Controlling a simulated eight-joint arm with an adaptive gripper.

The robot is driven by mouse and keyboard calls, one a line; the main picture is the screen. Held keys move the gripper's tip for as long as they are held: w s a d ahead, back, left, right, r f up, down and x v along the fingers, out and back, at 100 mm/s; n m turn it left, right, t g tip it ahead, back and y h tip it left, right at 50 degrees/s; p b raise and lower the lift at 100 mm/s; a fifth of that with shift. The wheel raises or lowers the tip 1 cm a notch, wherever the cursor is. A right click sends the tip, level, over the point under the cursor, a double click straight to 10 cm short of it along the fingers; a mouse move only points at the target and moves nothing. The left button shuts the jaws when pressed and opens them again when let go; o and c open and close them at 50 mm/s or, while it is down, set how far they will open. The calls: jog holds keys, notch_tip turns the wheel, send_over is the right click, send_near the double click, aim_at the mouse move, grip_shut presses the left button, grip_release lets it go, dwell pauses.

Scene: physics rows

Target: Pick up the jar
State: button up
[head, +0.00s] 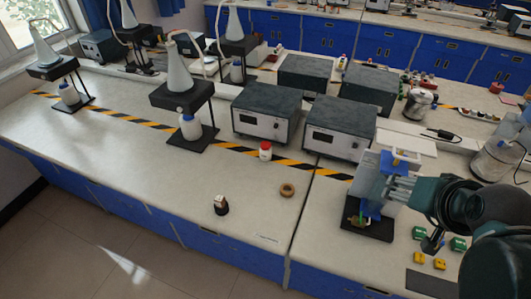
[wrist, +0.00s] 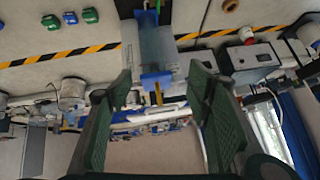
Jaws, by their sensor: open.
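A small white jar with a red lid (head: 265,151) stands upright on the pale bench, in front of the grey instrument boxes and by the striped tape. It also shows small in the wrist view (wrist: 246,36), near the top, beyond my fingers. My gripper (head: 393,190) is at the right in the head view, well to the right of the jar and close to a grey apparatus. In the wrist view its two green finger pads (wrist: 162,108) are wide apart, with nothing held between them. The apparatus partly blurs the fingertips in the head view.
The grey apparatus with blue parts (head: 372,175) stands on a dark base close to my gripper. A brown ring (head: 287,190) and a small dark container (head: 221,205) lie left of it. Instrument boxes (head: 267,110) stand behind the jar.

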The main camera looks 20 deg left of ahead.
jog(key=w+a+r+m+t+y+b, duration=0.2)
jog(key=w+a+m+y, duration=0.1)
jog(key=w+a, duration=0.65)
jog(key=w+a+r+m+t+y+b, duration=0.1)
jog(key=w+a+r+m+t+y, duration=0.15)
jog(key=w+a, duration=0.75)
jog(key=m+t+h+b, duration=0.1)
jog(key=m+t+b, duration=0.55)
jog(key=m, duration=1.65)
send_over(265, 148)
jog(key=s+d+b, duration=0.1)
jog(key=s+d, duration=0.2)
jog(key=d, duration=0.1)
notch_tip(265, 148, down, 25)
jog(key=g, duration=0.1)
jog(key=a+f+m, duration=0.1)
jog(key=f, duration=0.2)
jog(key=s+f+m+h+b, duration=0.1)
jog(key=f, duration=0.3)
jog(key=s+a+f+m, duration=0.1)
jog(key=f+m, duration=0.1)
jog(key=f, duration=0.1)
jog(key=shift+s+a+f+g+h, duration=0.1)
jog(key=shift+a+f+g+h, duration=0.15)
jog(key=shift+a+f+g, duration=0.1)
jog(key=shift+x, duration=1.3)
